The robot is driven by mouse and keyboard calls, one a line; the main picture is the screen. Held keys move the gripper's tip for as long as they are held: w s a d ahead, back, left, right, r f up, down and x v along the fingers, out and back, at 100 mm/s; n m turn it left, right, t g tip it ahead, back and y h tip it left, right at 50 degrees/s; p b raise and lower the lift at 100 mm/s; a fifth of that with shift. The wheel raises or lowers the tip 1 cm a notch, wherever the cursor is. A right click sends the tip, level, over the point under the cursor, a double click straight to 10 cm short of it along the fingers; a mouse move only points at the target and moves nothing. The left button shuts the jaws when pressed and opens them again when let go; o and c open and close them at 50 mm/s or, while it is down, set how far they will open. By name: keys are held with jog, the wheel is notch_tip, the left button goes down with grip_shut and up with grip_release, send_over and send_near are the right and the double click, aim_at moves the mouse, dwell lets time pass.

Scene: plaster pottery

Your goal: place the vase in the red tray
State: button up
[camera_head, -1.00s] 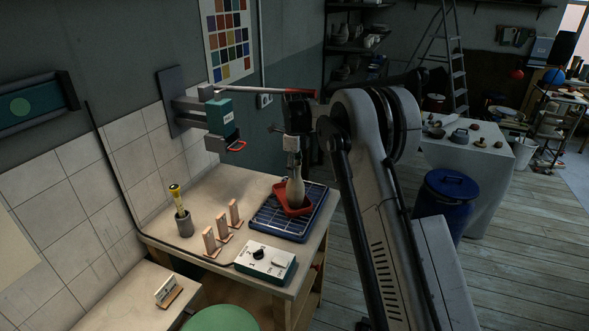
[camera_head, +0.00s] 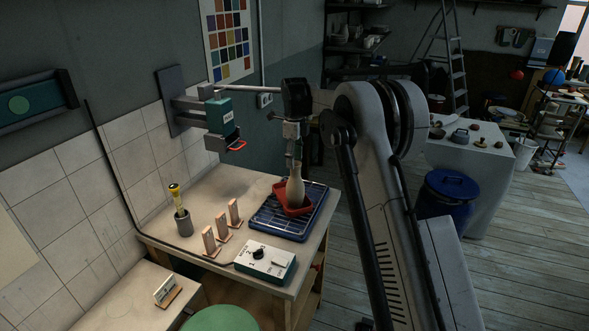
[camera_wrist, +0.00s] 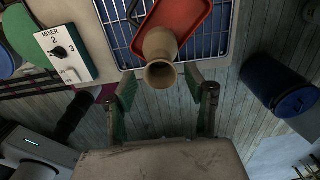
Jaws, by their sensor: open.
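The beige vase (camera_head: 296,187) stands upright in the red tray (camera_head: 310,207), on the blue rack (camera_head: 268,222). In the wrist view the vase (camera_wrist: 159,50) shows its round mouth towards me, with the red tray (camera_wrist: 196,18) behind it on the rack (camera_wrist: 118,45). My gripper (camera_wrist: 161,92) is open, one finger on each side below the vase's mouth, with a gap on both sides. In the head view my gripper (camera_head: 296,150) hangs above the vase's neck; its fingers are hard to make out there.
A mixer control box (camera_head: 265,262) sits at the table's front. Several small wooden stands (camera_head: 221,228) and a grey cup (camera_head: 184,224) are to the left. A wall-mounted teal device (camera_head: 220,116) juts out at upper left of the vase.

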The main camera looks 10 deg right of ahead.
notch_tip(320, 180, up, 8)
jog(key=s+r+n+t, duration=0.1)
jog(key=s+r+n, duration=0.3)
jog(key=s, duration=0.4)
jog(key=s+r+n+t, duration=0.1)
jog(key=s+r+n, duration=0.3)
jog(key=s, duration=0.5)
jog(key=s+r+n+t, duration=0.2)
jog(key=s+r+n, duration=0.25)
jog(key=s, duration=0.35)
jog(key=s+f+n+t, duration=0.1)
jog(key=s+f+n, duration=0.3)
jog(key=s, duration=0.4)
jog(key=s+f+n+t, duration=0.1)
jog(key=s+f+n, duration=0.3)
jog(key=s, duration=0.5)
jog(key=s+f+n+t, duration=0.1)
jog(key=s+f+n, duration=0.3)
jog(key=s, duration=0.5)
jog(key=shift+f+b, duration=0.25)
jog(key=shift+b, duration=0.15)
jog(key=shift+s, duration=0.1)
